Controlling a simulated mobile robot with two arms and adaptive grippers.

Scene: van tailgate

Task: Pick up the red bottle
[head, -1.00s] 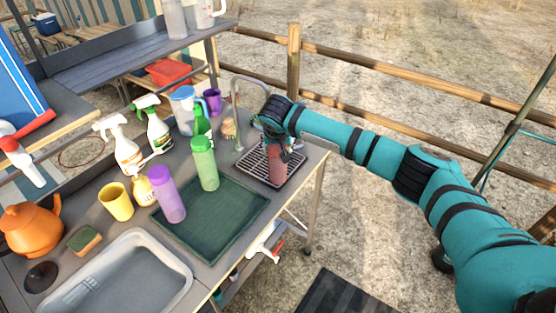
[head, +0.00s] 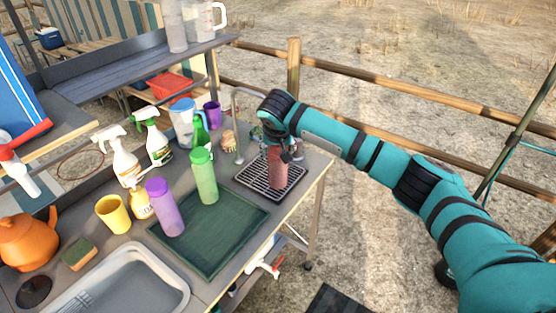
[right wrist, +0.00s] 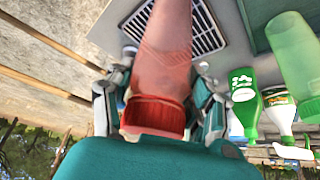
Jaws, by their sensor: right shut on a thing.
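The red bottle (head: 277,170) is upright over the black drying rack (head: 248,182) near the right end of the counter. My right gripper (head: 280,150) is shut on its upper part, with the fingers on both sides. In the right wrist view the red bottle (right wrist: 165,50) runs between the two fingers of the right gripper (right wrist: 160,100), its ribbed red cap nearest the camera. I cannot tell for sure whether its base clears the rack. My left gripper is not in view.
A green bottle (head: 204,178) and a purple bottle (head: 165,208) stand by the dark green mat (head: 215,240). A thin tap (head: 236,125) rises just left of the rack. Spray bottles, a yellow cup (head: 113,214) and an orange kettle (head: 27,240) stand farther left.

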